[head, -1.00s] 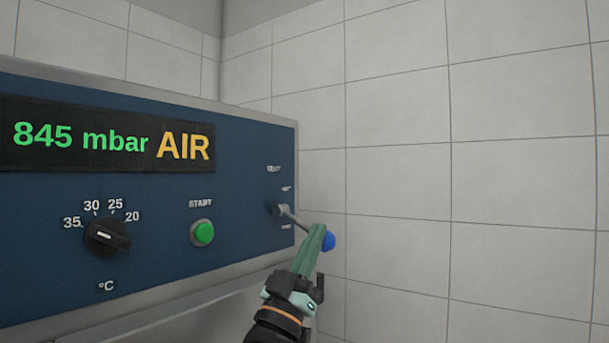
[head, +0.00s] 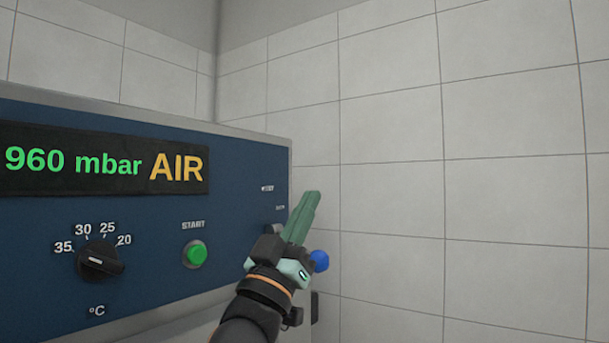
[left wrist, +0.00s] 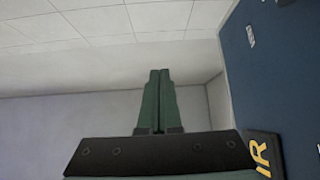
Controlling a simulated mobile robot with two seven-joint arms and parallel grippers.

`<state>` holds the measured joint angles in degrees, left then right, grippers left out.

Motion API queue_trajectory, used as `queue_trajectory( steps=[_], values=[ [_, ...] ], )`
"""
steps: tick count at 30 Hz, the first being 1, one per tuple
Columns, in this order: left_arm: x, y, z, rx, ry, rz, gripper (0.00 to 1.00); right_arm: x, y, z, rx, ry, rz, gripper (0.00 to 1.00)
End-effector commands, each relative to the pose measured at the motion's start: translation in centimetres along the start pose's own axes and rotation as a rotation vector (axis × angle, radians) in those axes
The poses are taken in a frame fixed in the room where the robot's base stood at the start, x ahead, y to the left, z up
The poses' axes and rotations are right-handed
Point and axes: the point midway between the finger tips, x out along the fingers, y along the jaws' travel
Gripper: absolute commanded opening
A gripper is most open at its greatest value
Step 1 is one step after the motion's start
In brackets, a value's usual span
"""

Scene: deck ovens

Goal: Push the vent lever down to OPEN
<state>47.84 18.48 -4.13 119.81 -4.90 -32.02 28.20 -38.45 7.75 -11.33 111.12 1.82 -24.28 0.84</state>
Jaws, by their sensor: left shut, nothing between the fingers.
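The vent lever's blue ball knob (head: 319,261) shows at the right end of the oven panel in the head view. The lever's grey pivot (head: 275,229) is on the panel, and my left gripper hides most of the shaft. The knob sits lower in the picture than the pivot. My left gripper (head: 312,195) is shut and empty, with its green fingers pointing up past the panel's right edge. Its tips are above the knob; I cannot tell whether it touches the lever. In the left wrist view the shut fingers (left wrist: 160,72) show, but no lever. My right gripper is out of view.
The blue panel (head: 230,165) carries a display (head: 105,160) reading "960 mbar AIR", a black temperature dial (head: 101,260) and a green START button (head: 195,254). A tiled wall (head: 390,190) stands behind and to the right. Space right of the knob looks free.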

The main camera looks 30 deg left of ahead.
Motion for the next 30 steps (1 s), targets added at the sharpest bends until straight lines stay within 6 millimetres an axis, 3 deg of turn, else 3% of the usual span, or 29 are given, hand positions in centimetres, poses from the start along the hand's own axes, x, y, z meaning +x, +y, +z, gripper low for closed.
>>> queue_trajectory(
  steps=[6, 12, 30],
  values=[
    [-1.6, 2.8, -4.6, -0.004, 0.007, 0.003, 0.00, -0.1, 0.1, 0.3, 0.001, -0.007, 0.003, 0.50],
    [-2.4, 4.4, -7.0, -0.003, 0.003, 0.002, 0.00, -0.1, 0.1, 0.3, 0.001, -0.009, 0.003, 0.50],
    [-2.7, 4.9, -7.8, -0.001, -0.001, 0.000, 0.00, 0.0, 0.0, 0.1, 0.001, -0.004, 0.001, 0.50]
  ],
)
